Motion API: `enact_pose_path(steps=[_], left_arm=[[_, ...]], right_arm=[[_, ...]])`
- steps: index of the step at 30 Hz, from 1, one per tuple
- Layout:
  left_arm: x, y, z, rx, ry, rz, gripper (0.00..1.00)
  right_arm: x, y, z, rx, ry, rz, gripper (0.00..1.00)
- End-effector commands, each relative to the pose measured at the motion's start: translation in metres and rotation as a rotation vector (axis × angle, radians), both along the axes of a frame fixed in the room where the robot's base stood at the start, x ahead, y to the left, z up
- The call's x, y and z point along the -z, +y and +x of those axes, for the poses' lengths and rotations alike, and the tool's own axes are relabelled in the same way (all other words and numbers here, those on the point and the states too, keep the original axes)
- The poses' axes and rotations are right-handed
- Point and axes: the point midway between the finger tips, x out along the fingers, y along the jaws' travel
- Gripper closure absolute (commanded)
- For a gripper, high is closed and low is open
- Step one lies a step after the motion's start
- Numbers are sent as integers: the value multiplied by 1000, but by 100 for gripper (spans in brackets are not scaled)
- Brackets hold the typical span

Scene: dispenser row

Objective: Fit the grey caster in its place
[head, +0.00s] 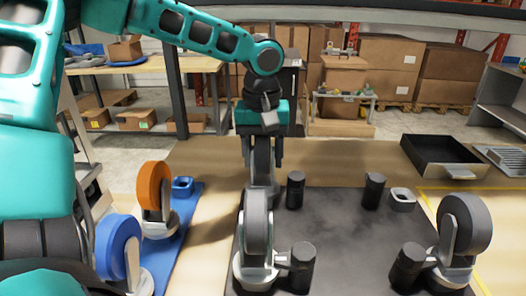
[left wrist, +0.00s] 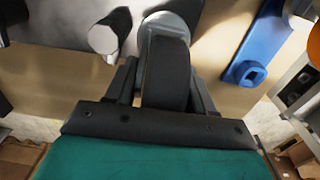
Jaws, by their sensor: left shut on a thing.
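My left gripper (head: 264,150) points down at the back left of the dark mat (head: 340,235), with its fingers on both sides of a grey caster (head: 262,165). In the left wrist view, the dark wheel of this grey caster (left wrist: 166,75) sits between the fingers, with its light grey mount beyond. Its base is beside a black post (head: 295,190), partly hidden by a nearer caster; I cannot tell whether it is seated. An empty grey socket (head: 402,199) stands at the mat's back right, beside another black post (head: 374,190). My right gripper is not in view.
Grey-wheeled casters stand at the mat's front left (head: 257,228) and right (head: 466,228), beside black posts. A blue mat (head: 190,215) at left bears an orange caster (head: 154,190), a blue caster (head: 118,250) and a blue socket (head: 182,186). A black tray (head: 440,160) lies back right.

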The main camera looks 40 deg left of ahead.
Motion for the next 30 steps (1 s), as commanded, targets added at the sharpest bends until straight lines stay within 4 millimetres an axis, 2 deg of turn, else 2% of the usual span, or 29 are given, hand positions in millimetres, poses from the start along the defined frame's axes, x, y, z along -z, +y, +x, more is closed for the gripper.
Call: enact_pose_path(steps=[1,10,19,23,30], left_arm=[[0,0,0,0,-1,0,45],[0,0,0,0,-1,0,17],[-3,0,0,0,-1,-1,17],[-21,0,0,0,-4,0,17],[-75,0,-1,0,-6,0,17]], right_arm=[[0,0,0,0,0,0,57],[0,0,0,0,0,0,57],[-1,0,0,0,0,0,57],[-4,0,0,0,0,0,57],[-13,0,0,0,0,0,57]])
